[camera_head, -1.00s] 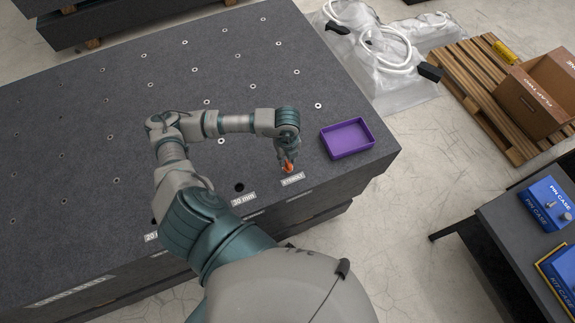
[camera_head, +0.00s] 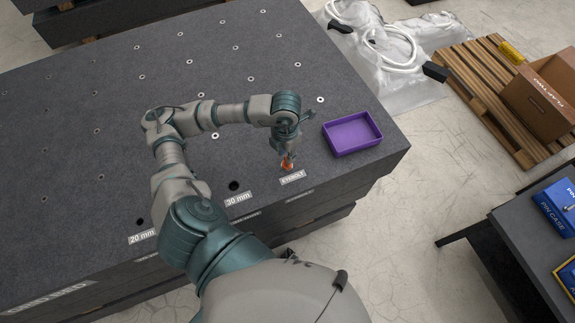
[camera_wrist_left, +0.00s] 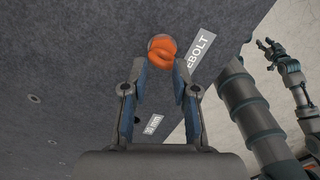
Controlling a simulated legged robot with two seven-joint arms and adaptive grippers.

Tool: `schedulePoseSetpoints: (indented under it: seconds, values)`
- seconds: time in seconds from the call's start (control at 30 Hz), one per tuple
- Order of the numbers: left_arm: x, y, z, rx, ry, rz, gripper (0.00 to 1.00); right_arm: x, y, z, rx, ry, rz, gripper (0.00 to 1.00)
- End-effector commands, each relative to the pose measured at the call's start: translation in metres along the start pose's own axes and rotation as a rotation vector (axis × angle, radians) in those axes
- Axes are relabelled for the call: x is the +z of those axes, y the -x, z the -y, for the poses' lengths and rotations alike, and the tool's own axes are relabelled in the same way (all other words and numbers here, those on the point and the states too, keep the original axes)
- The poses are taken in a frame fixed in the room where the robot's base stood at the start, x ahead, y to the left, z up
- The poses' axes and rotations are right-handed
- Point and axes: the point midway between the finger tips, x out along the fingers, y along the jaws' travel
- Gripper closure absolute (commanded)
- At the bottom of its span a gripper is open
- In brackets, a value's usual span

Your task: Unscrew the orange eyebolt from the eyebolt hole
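The orange eyebolt (camera_head: 287,163) stands near the front edge of the granite bed, beside the EYEBOLT label (camera_head: 292,178). My left gripper (camera_head: 287,155) points down at it from above and partly hides it. In the left wrist view the eyebolt's ring (camera_wrist_left: 161,49) is at the fingertips of my left gripper (camera_wrist_left: 160,66). The two fingers are apart, one on each side of it, and I see no firm contact. The hole under the eyebolt is hidden. My right gripper (camera_wrist_left: 266,43) shows small at the right of the wrist view, fingers apart and empty.
A purple tray (camera_head: 328,143) lies on the bed to the right of the eyebolt and looks empty. Open holes with 30 mm (camera_head: 238,199) and 20 mm (camera_head: 142,237) labels lie to the left. A dark side table (camera_head: 505,222) with blue cases stands at the right.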

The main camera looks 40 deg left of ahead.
Motion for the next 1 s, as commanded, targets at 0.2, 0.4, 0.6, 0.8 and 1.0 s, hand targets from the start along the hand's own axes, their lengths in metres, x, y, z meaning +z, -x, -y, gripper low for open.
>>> schedulePoseSetpoints:
  seconds: [0.2, 0.4, 0.6, 0.8, 1.0]
  values:
    - [0.000, -0.004, 0.001, 0.003, -0.238, 0.000, 0.72, -0.044, 0.011, -0.001, -0.001, -0.007, -0.023, 0.60]
    - [0.000, 0.001, 0.002, 0.001, -0.303, 0.000, 0.72, -0.053, 0.020, -0.001, -0.002, -0.009, -0.023, 0.60]
    - [0.000, -0.001, 0.001, 0.000, -0.300, 0.000, 0.72, -0.053, 0.019, 0.000, 0.000, -0.010, -0.023, 0.60]
    - [0.000, -0.003, 0.000, 0.000, -0.299, -0.001, 1.00, -0.053, 0.017, 0.000, 0.000, -0.010, -0.022, 0.60]
    - [0.000, -0.004, 0.000, 0.001, -0.298, -0.001, 1.00, -0.053, 0.017, 0.000, -0.001, -0.009, -0.022, 0.60]
